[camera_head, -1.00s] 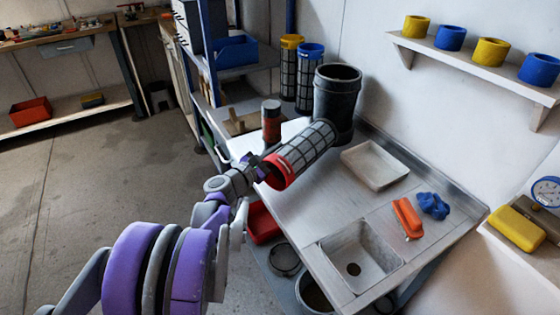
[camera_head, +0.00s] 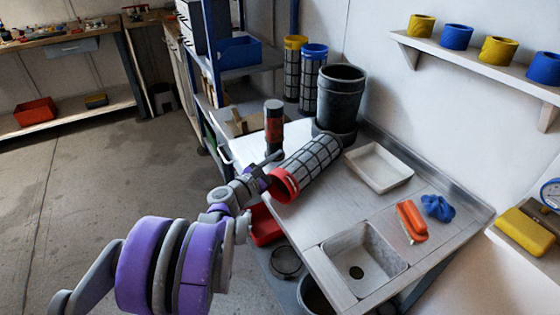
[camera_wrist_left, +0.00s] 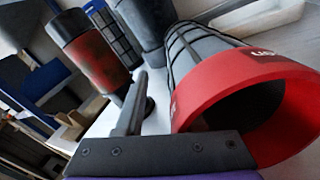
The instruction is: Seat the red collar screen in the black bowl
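The red collar screen, a grey mesh cylinder (camera_head: 312,157) with a red collar (camera_head: 284,186), lies on its side over the steel counter. Its far end is near the foot of the black bowl (camera_head: 341,98), which stands upright. In the left wrist view the red collar (camera_wrist_left: 290,72) is large and close on the right, its open end facing me. My left gripper (camera_head: 276,162) is beside the collar. One finger (camera_wrist_left: 132,108) shows in the wrist view, with a gap between it and the collar; the other finger is hidden. My right gripper is not in view.
A black-and-red cylinder (camera_head: 274,125) stands left of the screen. A yellow-collared screen (camera_head: 293,75) and a blue-collared screen (camera_head: 313,80) stand behind. A white tray (camera_head: 379,168), orange brush (camera_head: 410,220), blue cloth (camera_head: 438,207) and sink (camera_head: 365,250) are on the right.

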